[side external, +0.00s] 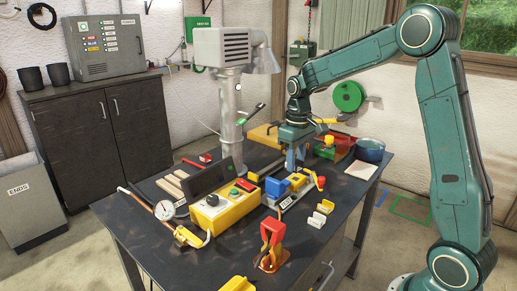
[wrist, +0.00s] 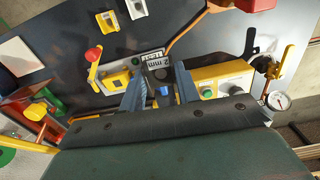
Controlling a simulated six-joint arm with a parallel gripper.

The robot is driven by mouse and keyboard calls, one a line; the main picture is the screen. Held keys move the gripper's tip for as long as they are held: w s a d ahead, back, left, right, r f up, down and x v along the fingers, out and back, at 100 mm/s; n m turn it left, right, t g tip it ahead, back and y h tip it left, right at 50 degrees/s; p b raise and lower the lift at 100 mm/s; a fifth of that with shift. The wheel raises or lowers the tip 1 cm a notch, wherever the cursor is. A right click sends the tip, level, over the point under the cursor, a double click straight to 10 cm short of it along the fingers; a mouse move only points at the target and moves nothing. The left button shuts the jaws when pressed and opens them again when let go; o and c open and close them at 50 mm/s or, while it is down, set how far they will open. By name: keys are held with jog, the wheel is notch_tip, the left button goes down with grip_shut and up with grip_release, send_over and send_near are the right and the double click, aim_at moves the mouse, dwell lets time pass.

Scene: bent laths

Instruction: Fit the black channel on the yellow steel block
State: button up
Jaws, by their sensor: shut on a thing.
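My gripper (wrist: 160,72) points down over the bench fixture, its two blue-grey fingers closed on a small dark piece (wrist: 159,75), which seems to be the black channel. My gripper (side external: 291,168) hides most of that piece in the side view. A yellow block (wrist: 115,80), seemingly the steel block, sits just left of the fingers in the wrist view, beside a red-knobbed clamp (wrist: 94,54). The block also shows in the side view (side external: 297,181), close by the fingers. I cannot tell whether the channel touches it. A blue part (wrist: 163,91) shows between the fingers.
A yellow control box (side external: 215,211) with buttons stands beside the fixture, with a dial gauge (side external: 165,210) beyond it. Small white and yellow pieces (side external: 321,214) lie to the right. A pot (side external: 370,151) stands at the far right.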

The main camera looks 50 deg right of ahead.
jog(key=w+d+f, duration=0.4)
jog(key=w+d, duration=0.1)
jog(key=d, duration=0.2)
send_over(297, 179)
notch_tip(297, 179, down, 5)
jog(key=shift+f, duration=0.1)
jog(key=shift+f, duration=0.1)
jog(key=shift+f, duration=2.1)
jog(key=shift+f, duration=0.2)
dwell(0.6)
jog(key=o, duration=1)
jog(key=shift+o, duration=0.2)
jog(key=shift+r, duration=0.15)
